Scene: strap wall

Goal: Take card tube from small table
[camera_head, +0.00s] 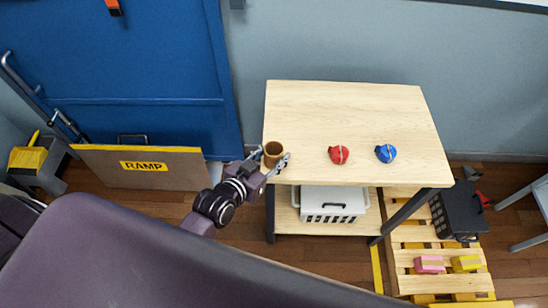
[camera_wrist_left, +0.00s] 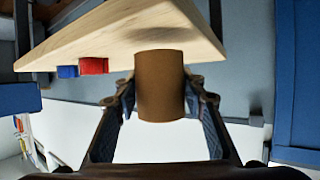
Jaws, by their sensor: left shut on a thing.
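The card tube (camera_head: 273,153) is a short brown cylinder at the near left corner of the small table (camera_head: 350,110), which has a pale wooden top. My left gripper (camera_head: 272,162) is shut on the tube, with one finger on each side of it. In the left wrist view the tube (camera_wrist_left: 160,88) stands between the two fingers (camera_wrist_left: 160,100), in front of the table's edge (camera_wrist_left: 110,35). I cannot tell whether the tube still touches the tabletop. My right gripper is not in view.
A red strap roll (camera_head: 338,155) and a blue one (camera_head: 385,153) lie on the table's near side. A white crate (camera_head: 331,204) sits on its lower shelf. A pallet (camera_head: 410,255) with a black box (camera_head: 460,212) stands right. A ramp board (camera_head: 140,168) leans by the blue door (camera_head: 120,70).

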